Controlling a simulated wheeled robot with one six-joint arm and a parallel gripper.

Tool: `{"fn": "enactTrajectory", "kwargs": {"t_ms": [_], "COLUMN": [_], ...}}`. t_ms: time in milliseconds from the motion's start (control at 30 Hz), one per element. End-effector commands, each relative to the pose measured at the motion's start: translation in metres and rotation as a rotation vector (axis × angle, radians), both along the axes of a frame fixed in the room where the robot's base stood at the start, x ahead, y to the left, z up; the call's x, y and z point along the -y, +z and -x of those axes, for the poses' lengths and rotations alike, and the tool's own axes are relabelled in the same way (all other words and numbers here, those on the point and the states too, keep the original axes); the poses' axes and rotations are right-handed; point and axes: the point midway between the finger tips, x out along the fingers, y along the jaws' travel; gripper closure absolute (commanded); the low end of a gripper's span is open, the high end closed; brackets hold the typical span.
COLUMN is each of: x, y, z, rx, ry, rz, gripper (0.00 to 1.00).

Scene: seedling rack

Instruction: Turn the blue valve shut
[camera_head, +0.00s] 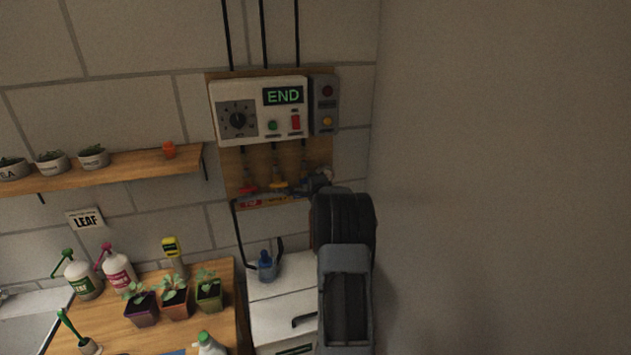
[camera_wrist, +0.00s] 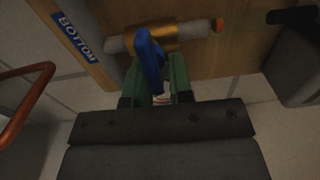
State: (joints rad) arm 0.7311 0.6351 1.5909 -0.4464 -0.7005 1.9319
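The blue valve handle (camera_wrist: 150,58) is a lever on a brass valve body (camera_wrist: 158,36) set in a grey pipe, seen in the wrist view. My gripper (camera_wrist: 160,82) has its two green fingers on either side of the lever. The lever lies close to the left finger; whether both fingers press on it I cannot tell. A blue label reading BOTTOM (camera_wrist: 75,32) is beside the valve. In the head view my gripper (camera_head: 314,184) is at the right of the valve board and hides the blue valve.
A red valve (camera_head: 248,187) and a yellow valve (camera_head: 279,181) are left of my gripper. A control box (camera_head: 259,111) showing END is above. A plain wall (camera_head: 500,180) stands close on the right. An orange-brown curved bar (camera_wrist: 22,108) is at left in the wrist view.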

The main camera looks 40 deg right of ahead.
Motion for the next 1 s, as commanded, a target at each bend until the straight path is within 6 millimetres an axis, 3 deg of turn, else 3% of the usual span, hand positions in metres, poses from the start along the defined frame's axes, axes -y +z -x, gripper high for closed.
{"fn": "enactTrajectory", "kwargs": {"t_ms": [200, 533, 667, 1000], "x": [0.0, -0.002, -0.011, -0.041], "y": [0.0, -0.002, -0.004, -0.002], "z": [0.0, 0.007, 0.024, 0.087], "rx": [-0.001, -0.004, -0.004, -0.002], "ry": [0.0, -0.002, -0.001, -0.001], "rz": [0.0, 0.0, 0.0, 0.001], "gripper": [0.63, 0.63, 0.63, 0.63]}}
